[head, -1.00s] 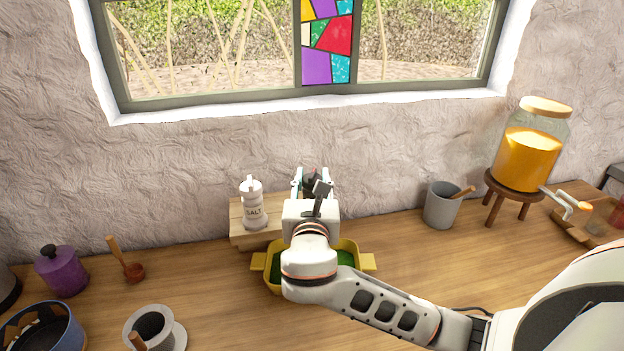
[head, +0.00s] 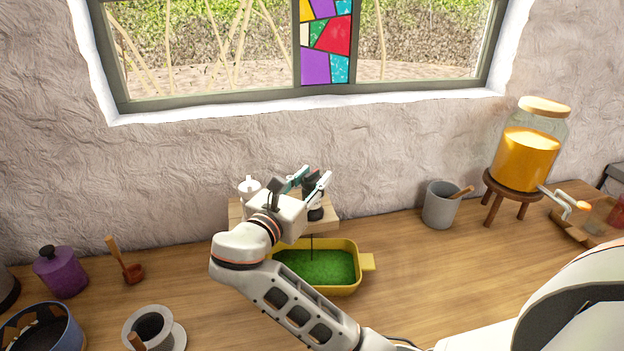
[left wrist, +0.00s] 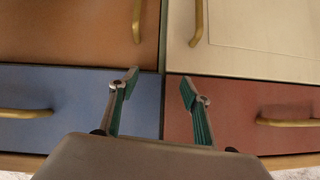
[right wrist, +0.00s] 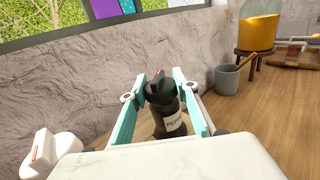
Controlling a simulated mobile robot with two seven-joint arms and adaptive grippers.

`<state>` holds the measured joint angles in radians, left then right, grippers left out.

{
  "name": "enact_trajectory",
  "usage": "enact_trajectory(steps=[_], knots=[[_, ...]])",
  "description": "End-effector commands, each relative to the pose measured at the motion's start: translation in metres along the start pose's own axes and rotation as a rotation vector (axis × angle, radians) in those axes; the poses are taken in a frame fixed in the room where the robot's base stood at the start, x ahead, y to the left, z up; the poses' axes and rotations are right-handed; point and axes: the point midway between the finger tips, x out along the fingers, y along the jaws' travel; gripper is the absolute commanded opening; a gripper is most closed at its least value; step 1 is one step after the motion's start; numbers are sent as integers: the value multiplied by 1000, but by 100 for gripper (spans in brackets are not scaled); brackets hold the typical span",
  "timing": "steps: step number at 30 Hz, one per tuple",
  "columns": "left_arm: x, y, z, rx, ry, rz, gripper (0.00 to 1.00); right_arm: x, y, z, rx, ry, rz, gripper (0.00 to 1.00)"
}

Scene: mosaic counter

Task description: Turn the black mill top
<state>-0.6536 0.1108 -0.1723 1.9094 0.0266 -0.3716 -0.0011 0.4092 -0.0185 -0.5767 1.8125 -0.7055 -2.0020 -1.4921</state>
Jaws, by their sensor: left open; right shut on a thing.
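The black pepper mill (head: 315,211) stands on the small wooden riser (head: 330,226) near the wall. In the right wrist view its dark top (right wrist: 159,90) sits between my fingers, with a pale label on the body (right wrist: 170,124) below. My right gripper (right wrist: 156,88) is shut on the mill top, and its arm reaches in from the lower left of the mill in the head view. A thin dark line drops from near the mill towards the yellow dish (head: 367,262) with green contents. My left gripper (left wrist: 159,84) is open and empty, in front of coloured drawers.
The white salt shaker (head: 249,187) stands left of the mill, partly hidden by my right gripper. A grey mug (head: 439,205) and a juice dispenser (head: 527,150) are on the right. The counter between dish and mug is clear.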

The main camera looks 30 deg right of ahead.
Motion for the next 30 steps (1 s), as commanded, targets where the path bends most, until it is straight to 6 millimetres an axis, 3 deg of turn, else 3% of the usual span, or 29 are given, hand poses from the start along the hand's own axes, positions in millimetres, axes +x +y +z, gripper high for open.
enact_trajectory(steps=[8,9,11,23,30], knots=[[0,0,0,2,0,0,48,1,-1,1,0,-2,-3,8],[0,-1,0,4,0,0,48,1,-1,1,0,-2,-3,32],[0,-2,0,6,0,0,48,1,-1,1,0,-2,-2,48],[-1,-3,4,10,-6,0,48,0,0,4,2,-1,-1,48],[-1,-3,2,9,-3,0,48,0,0,39,6,-2,0,48]])
